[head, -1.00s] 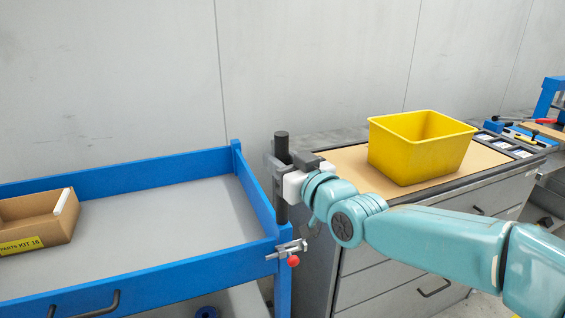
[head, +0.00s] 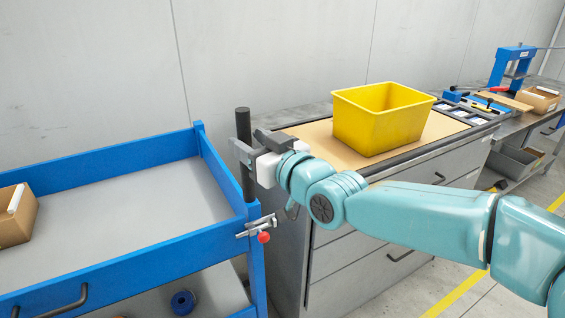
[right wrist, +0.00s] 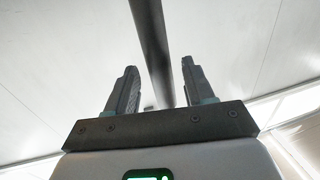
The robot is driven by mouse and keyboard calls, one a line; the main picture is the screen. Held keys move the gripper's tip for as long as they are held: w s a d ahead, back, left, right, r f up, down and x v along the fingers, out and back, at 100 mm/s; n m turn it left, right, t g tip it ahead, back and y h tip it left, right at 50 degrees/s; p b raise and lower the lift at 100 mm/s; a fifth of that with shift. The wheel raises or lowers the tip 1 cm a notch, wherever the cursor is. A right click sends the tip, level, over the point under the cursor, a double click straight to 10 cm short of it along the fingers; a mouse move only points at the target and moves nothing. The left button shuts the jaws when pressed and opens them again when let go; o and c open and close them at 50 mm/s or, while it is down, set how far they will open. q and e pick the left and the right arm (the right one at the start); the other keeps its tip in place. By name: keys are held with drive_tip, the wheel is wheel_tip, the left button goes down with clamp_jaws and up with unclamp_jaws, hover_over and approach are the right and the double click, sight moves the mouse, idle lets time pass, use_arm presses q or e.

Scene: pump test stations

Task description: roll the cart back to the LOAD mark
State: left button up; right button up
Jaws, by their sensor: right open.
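The cart (head: 130,255) is blue with a grey tray top and stands at the left in the head view. A dark upright post (head: 243,118) rises at its right end. My right gripper (head: 250,146) is at the upper part of this post, with its jaws open. In the right wrist view the post (right wrist: 152,45) runs between the two spread fingers (right wrist: 156,86), with gaps on both sides. A metal clamp with a red knob (head: 263,237) sits on the cart's corner below the gripper. No LOAD mark shows. My left gripper is not in view.
A grey drawer cabinet (head: 345,240) stands close to the cart's right end, with a yellow bin (head: 380,125) on top. A cardboard box (head: 15,220) lies on the cart's tray. A blue ring (head: 183,301) is on the lower shelf. Yellow floor lines (head: 460,290) show at the right.

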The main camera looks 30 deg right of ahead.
drive_tip(key=s+d+b, duration=0.1)
drive_tip(key=s+d, duration=0.1)
drive_tip(key=s, duration=1.1)
drive_tip(key=shift+d, duration=0.3)
drive_tip(key=shift+s, duration=0.15)
